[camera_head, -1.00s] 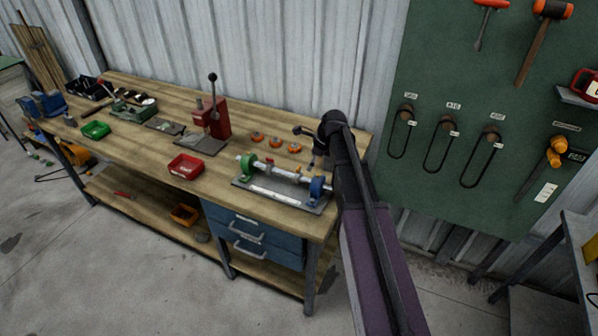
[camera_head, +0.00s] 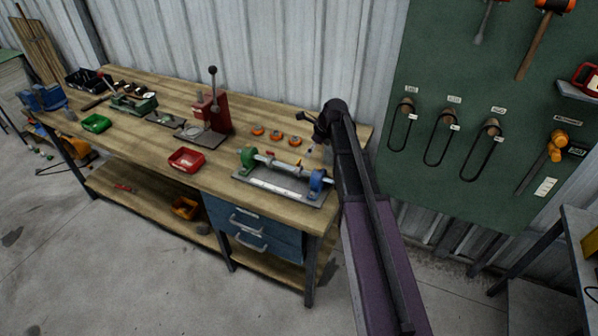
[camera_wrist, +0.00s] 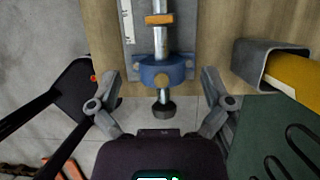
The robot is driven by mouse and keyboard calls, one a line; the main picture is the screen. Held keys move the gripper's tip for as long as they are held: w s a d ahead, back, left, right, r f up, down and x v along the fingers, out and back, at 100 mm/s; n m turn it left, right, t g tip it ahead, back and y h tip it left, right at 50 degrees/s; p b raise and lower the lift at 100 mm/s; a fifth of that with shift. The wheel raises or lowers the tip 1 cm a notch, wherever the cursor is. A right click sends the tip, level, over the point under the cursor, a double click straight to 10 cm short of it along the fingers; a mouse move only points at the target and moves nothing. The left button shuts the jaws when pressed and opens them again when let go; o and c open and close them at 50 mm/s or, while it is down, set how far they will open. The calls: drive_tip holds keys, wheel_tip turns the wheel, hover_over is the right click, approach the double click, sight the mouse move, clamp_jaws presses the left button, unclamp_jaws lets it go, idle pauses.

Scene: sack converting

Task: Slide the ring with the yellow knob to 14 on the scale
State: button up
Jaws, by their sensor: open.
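A shaft fixture stands at the right end of the bench in the head view, with a green end block (camera_head: 247,158), a blue end block (camera_head: 316,184) and a pale scale strip (camera_head: 275,187) along its base. In the wrist view, the blue block (camera_wrist: 162,74) carries the shaft, and an orange-yellow ring part (camera_wrist: 159,19) sits on the shaft beyond it. The scale (camera_wrist: 127,22) lies left of the shaft; its numbers are unreadable. My gripper (camera_wrist: 160,88) is open and empty, its fingers either side of the blue block's near end. Contact cannot be told.
A red tray (camera_head: 187,160) stands left of the fixture, and orange-topped pieces (camera_head: 276,135) lie behind it. A red lever press (camera_head: 213,110) stands farther left. A green tool board (camera_head: 480,110) hangs at the right. In the wrist view, a grey channel with a yellow part (camera_wrist: 272,67) is at right.

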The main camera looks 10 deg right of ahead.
sight(300, 167)
drive_tip(key=shift+b+x, duration=5.8)
drive_tip(key=shift+x, duration=0.7)
drive_tip(key=shift+s, duration=0.1)
